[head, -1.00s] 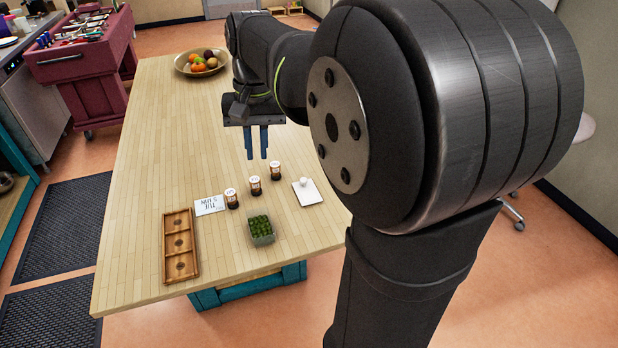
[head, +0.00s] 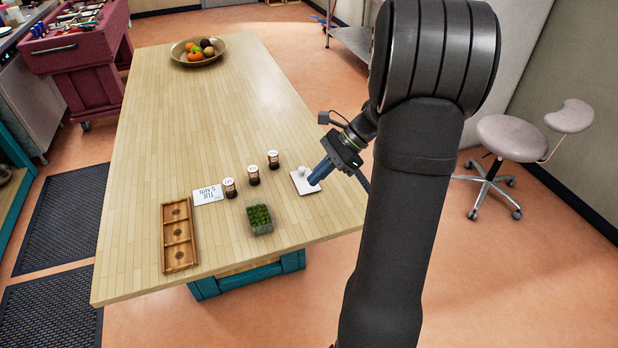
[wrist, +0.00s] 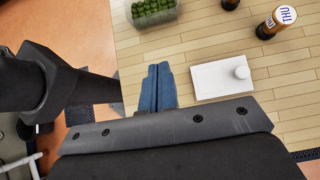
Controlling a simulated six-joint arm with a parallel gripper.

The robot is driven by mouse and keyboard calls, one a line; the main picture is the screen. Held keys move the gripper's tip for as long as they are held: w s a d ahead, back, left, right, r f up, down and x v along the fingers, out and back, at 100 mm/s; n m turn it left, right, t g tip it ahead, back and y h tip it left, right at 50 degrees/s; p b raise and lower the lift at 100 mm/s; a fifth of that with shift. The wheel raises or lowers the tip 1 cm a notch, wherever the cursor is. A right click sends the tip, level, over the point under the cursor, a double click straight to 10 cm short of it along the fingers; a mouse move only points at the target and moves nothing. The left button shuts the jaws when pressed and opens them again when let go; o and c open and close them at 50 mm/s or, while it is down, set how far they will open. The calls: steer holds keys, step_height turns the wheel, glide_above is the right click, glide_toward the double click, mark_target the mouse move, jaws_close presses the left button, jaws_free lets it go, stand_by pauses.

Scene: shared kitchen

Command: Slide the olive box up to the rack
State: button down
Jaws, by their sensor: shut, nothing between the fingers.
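The olive box (head: 260,229), a clear tub full of green olives, stands on the table near its front edge. It also shows at the top of the wrist view (wrist: 152,20), cut off by the frame edge. The wooden rack (head: 164,240), with three round-marked compartments, lies left of the box with bare table between them. My gripper (head: 316,178) is at the table's right side, right of the box and by the white board. Its blue fingers (wrist: 157,70) are together and hold nothing.
A white board (head: 303,188) with a small white knob lies right of the box. Three labelled jars (head: 253,177) stand in a row behind the box, beside a written card (head: 208,195). A fruit bowl (head: 181,57) is at the far end.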

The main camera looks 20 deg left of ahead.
mark_target(247, 209)
steer(key=x, duration=0.7)
steer(key=shift+s+a+f, duration=0.1)
steer(key=shift+s+f, duration=0.05)
steer(key=shift+f, duration=0.1)
steer(key=shift+s+a, duration=1.45)
steer(key=s+a, duration=0.8)
steer(key=shift+s+a, duration=0.35)
steer(key=shift+a, duration=0.05)
steer(key=shift+w+d, duration=1.45)
steer(key=v, duration=1)
